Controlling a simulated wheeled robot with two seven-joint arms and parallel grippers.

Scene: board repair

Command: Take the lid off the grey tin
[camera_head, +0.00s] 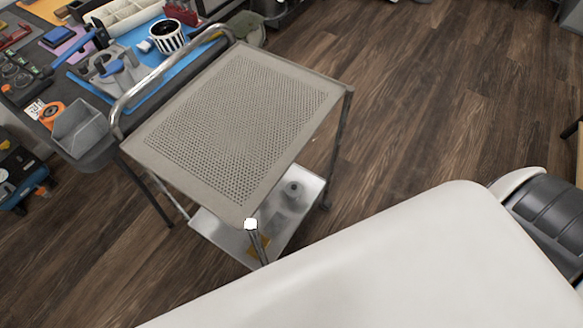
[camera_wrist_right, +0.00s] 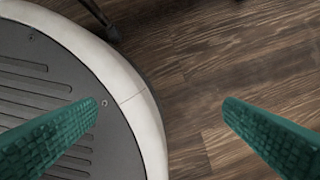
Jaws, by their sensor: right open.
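A small grey round object (camera_head: 293,191) stands on the lower shelf of the metal cart in the head view. It may be the grey tin, but it is partly in shade and too small to make out a lid. My right gripper (camera_wrist_right: 163,106) shows in the right wrist view with its two green fingers wide apart. Nothing is between them, and bare floor and part of my own base lie beyond. The tin is not in the right wrist view. My left gripper is in neither view.
The cart's perforated top (camera_head: 240,120) is empty, above its lower shelf (camera_head: 225,232). The wooden floor (camera_head: 430,110) right of the cart is clear.

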